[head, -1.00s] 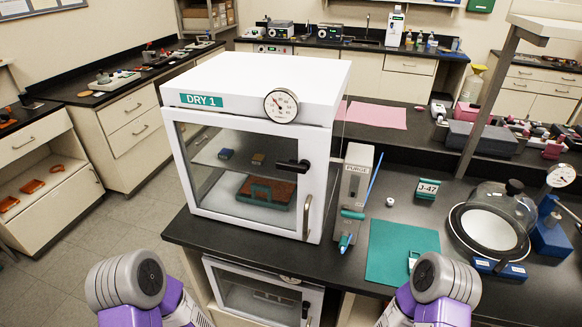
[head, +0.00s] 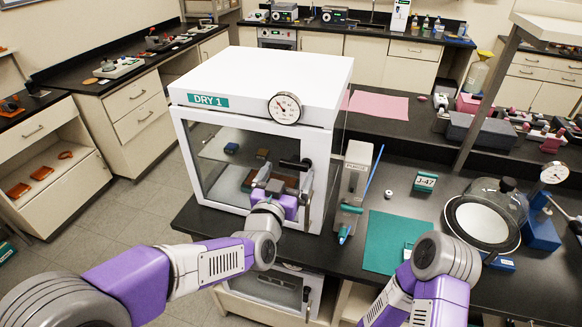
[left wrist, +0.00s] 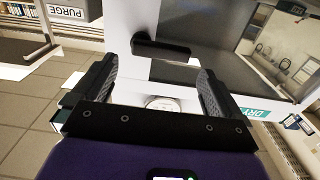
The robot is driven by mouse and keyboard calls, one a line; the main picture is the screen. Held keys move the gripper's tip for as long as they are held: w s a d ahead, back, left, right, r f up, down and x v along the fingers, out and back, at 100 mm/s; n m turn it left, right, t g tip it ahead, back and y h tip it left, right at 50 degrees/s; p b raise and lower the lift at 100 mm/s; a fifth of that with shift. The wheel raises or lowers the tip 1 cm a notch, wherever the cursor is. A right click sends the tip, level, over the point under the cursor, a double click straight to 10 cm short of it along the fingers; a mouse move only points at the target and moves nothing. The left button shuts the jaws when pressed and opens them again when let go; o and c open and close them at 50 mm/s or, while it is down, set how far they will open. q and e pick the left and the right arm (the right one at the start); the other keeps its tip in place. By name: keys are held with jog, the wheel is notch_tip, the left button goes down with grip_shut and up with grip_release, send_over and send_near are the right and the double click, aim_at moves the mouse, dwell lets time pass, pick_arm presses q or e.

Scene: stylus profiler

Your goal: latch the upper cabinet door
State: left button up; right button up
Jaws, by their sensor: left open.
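The upper cabinet (head: 255,80), labelled DRY 1, is white with a glass-panelled door (head: 215,185) that looks closed against the frame. Its black latch handle (head: 293,163) lies about horizontal near the door's right edge. My left gripper (head: 276,184) is in front of the door, just below and left of the handle in the head view. In the left wrist view, its fingers (left wrist: 156,85) are spread apart, with the black handle (left wrist: 160,48) ahead between them and nothing held. Whether a finger touches the handle is unclear. My right gripper is out of view.
A grey PURGE box (head: 354,185) with a blue tube stands close right of the cabinet. A teal mat (head: 388,243), a J-47 tag block (head: 425,182) and a glass bell jar (head: 490,212) are farther right. A lower cabinet (head: 265,290) sits below the bench.

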aim_at(293, 165)
pick_arm(q)
jog(key=shift+x, duration=1.6)
jog(key=shift+c, duration=0.2)
jog(key=c, duration=0.9)
